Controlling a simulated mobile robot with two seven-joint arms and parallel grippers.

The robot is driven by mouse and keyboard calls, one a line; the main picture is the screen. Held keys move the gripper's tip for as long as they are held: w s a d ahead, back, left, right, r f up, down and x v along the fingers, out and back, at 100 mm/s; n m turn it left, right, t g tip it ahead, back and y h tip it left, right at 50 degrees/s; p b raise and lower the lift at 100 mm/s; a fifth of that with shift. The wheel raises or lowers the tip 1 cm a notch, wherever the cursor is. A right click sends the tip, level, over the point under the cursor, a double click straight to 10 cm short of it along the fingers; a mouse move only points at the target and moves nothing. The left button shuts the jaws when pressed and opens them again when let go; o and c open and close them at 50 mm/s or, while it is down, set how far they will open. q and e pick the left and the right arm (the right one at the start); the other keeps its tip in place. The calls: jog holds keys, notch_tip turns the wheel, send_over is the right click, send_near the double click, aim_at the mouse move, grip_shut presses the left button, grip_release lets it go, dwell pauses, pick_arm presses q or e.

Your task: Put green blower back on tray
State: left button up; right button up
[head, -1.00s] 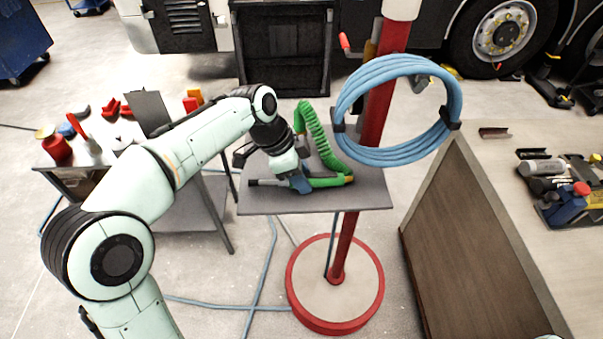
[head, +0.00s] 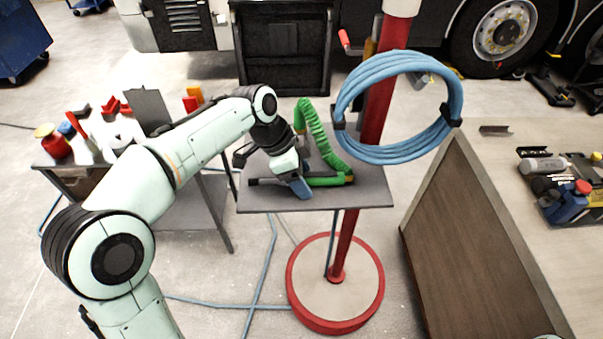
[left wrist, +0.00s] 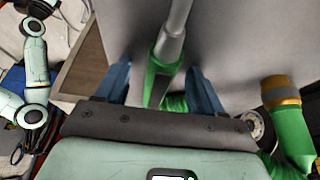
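The green blower (head: 325,181) lies on the grey tray (head: 358,196) of the red stand, its dark nozzle pointing left. Its green coiled hose (head: 318,132) rises behind it. My left gripper (head: 299,186) is down at the tray, over the blower's middle. In the left wrist view, the two blue fingers of my left gripper (left wrist: 160,88) stand apart, with the blower's green body (left wrist: 165,65) between them and gaps on both sides. The gripper hides part of the blower in the head view. My right gripper is not in view.
A blue hose coil (head: 400,155) hangs on the red post (head: 384,110), right of the tray. A small table (head: 70,178) with red items stands at the left. Blue hose runs over the floor.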

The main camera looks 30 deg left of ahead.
pick_arm(q)
jog(key=shift+r, duration=0.1)
jog(key=p+v, duration=0.2)
jog(key=v, duration=1.1)
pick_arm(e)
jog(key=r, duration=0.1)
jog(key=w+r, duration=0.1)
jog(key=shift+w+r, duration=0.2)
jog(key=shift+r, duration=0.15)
pick_arm(q)
jog(key=shift+r, duration=0.1)
